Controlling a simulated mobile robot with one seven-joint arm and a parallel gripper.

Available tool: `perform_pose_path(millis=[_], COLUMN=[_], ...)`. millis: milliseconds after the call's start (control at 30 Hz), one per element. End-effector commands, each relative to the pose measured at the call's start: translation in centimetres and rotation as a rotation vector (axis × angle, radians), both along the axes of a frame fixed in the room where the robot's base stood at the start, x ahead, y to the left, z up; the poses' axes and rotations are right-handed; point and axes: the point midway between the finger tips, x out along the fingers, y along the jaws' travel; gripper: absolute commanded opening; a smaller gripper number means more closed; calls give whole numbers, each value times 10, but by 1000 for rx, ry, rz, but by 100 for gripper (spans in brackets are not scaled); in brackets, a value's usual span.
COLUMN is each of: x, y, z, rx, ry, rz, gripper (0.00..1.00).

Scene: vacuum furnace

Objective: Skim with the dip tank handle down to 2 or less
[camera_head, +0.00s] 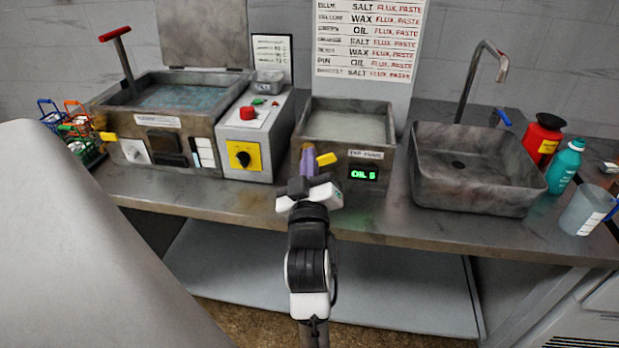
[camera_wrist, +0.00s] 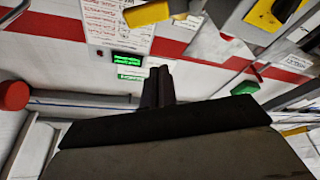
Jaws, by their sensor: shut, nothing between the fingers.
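The dip tank (camera_head: 325,108) is a grey metal box with pale liquid in it, in the middle of the counter. Its front has a green display (camera_head: 364,174) that seems to read OIL 5 and a yellow handle (camera_head: 327,159) sticking out. My gripper (camera_head: 308,188) is in front of the tank's left front, just below and left of the handle. A purple upright piece there may be its fingers; I cannot tell. In the wrist view my dark fingers (camera_wrist: 158,72) are together and empty, with a yellow bar (camera_wrist: 147,12) beyond them, apart.
A larger bath (camera_head: 175,97) with an open lid and a control box (camera_head: 245,163) with a red button stand to the left. A sink (camera_head: 475,190) with a tap, bottles (camera_head: 564,166) and a jug (camera_head: 586,208) are to the right. A lettered board (camera_head: 368,40) stands behind the tank.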

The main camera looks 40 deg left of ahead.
Motion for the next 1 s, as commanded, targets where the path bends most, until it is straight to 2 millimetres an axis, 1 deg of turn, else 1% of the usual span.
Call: perform_pose_path(millis=[33, 200, 233, 300, 500, 700, 1000], x=[8, 31, 31, 33, 37, 38, 39], y=[8, 27, 24, 19, 11, 8, 8], z=[8, 17, 7, -2, -18, -23, -23], rx=[0, 0, -4, -4, -2, 1, 2], ry=[1, 2, 4, 3, 1, -1, 0], rz=[1, 1, 0, 0, 2, 2, 2], gripper=[0, 0, 0, 0, 0, 0, 0])
